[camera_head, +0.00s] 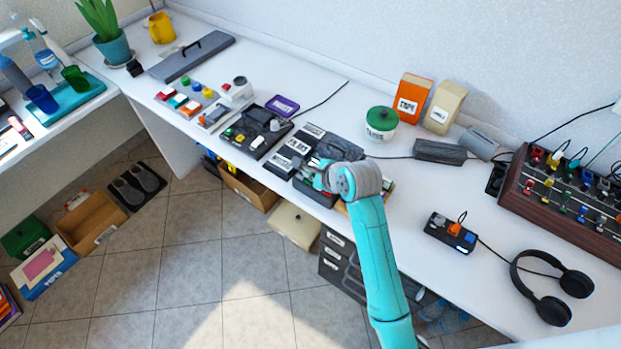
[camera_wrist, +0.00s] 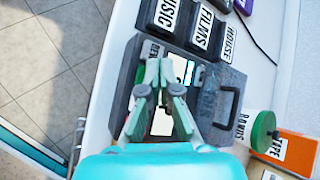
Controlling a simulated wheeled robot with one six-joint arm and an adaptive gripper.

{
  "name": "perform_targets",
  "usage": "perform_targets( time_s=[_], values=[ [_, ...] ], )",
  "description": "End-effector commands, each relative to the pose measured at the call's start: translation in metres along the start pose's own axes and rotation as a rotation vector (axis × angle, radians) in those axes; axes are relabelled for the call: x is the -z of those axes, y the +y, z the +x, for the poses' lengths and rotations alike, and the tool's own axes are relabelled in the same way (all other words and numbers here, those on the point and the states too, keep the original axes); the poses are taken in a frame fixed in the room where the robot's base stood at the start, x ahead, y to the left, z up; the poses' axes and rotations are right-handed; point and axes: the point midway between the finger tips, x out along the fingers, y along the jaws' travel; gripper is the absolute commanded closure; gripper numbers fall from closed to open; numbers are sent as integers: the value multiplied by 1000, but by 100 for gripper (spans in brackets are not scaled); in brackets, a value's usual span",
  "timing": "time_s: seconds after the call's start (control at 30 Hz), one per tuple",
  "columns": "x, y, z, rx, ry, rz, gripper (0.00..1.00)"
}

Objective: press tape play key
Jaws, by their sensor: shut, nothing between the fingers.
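The dark grey tape recorder (camera_wrist: 209,101) with a carry handle lies on the white desk in the wrist view. It also shows in the head view (camera_head: 343,147), partly behind my arm. My gripper (camera_wrist: 158,64) is shut and empty, with its fingertips over the recorder's key end. The fingers hide most of the keys, and I cannot make out the play key. I cannot tell whether the tips touch the recorder.
Black boxes labelled MUSIC (camera_wrist: 166,14), FILMS (camera_wrist: 204,27) and HOUSE (camera_wrist: 230,42) stand close beside the recorder. A white pot with a green lid (camera_head: 381,122) stands behind it. An orange TAPE box (camera_head: 409,99) is at the wall. Free desk lies right of my arm.

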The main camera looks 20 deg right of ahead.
Motion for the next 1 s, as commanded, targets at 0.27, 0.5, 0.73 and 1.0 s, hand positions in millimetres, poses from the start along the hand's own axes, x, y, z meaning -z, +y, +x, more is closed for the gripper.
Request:
perform_targets(
  time_s=[0.27,0.5,0.73,1.0],
  values=[
    [2,2,3,0,0,0,100],
    [2,2,4,0,0,0,100],
    [4,4,5,0,0,0,100],
    [5,5,7,0,0,0,100]
  ],
)
